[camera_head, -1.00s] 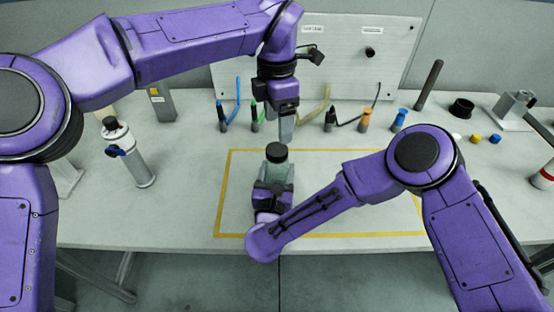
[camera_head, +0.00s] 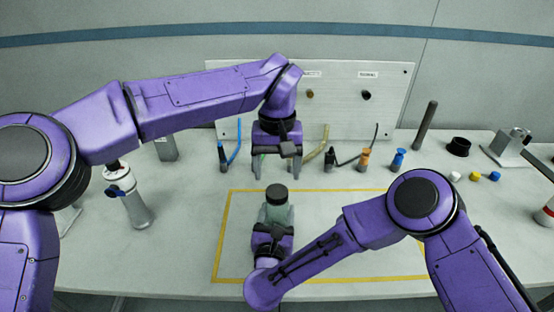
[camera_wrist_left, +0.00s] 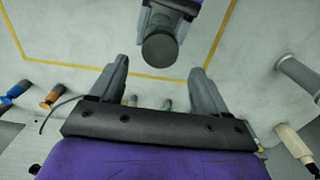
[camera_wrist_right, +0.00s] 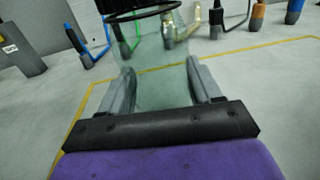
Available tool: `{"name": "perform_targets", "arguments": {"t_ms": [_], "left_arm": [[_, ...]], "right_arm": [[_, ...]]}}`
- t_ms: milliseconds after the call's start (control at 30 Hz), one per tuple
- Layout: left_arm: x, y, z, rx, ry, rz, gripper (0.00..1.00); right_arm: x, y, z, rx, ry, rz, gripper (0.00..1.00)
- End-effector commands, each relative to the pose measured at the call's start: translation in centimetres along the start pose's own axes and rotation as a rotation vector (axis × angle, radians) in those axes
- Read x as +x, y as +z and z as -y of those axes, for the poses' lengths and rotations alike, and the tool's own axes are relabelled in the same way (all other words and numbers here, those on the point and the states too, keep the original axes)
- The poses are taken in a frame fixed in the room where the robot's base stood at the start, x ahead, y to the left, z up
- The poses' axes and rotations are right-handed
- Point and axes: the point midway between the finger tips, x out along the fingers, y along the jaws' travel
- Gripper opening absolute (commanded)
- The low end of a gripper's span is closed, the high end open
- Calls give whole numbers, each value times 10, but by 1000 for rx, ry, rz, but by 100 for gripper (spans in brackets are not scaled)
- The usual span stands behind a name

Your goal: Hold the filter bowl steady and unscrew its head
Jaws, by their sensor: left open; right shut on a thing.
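The filter stands upright in the yellow-outlined area, with a clear greenish bowl (camera_head: 276,214) and a dark round head (camera_head: 277,192) on top. My right gripper (camera_wrist_right: 161,72) is shut on the bowl (camera_wrist_right: 162,92), one finger on each side; in the head view its own wrist hides the lower bowl. My left gripper (camera_head: 284,172) is open and empty, its fingers spread behind and above the head. In the left wrist view, the head (camera_wrist_left: 160,48) shows just beyond and between the open fingertips, apart from them.
A grey panel (camera_head: 340,100) stands at the back, with blue, green and orange-tipped tools and hoses before it. A white-grey cylinder (camera_head: 128,200) stands at left. A black ring (camera_head: 459,146), small coloured caps and a metal fixture (camera_head: 508,148) are at right. The outlined area (camera_head: 350,265) is otherwise mostly clear.

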Motion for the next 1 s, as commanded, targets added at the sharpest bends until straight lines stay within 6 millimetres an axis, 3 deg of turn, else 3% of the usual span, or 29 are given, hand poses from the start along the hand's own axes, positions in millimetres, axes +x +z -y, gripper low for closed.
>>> {"name": "perform_targets", "arguments": {"t_ms": [100, 300, 633, 800, 1000], "left_arm": [[24, 0, 0, -1, 0, 4, 76], [52, 0, 0, -4, 0, 2, 76], [59, 0, 0, -4, 1, 1, 76], [58, 0, 0, -4, 1, 1, 20], [58, 0, 0, -23, 1, 1, 18]], "right_arm": [[0, 0, 0, 0, 0, 1, 0], [0, 0, 0, 0, 0, 0, 0], [0, 0, 0, 0, 0, 1, 0], [0, 0, 0, 0, 0, 0, 0], [0, 0, 0, 0, 0, 1, 0]]}}
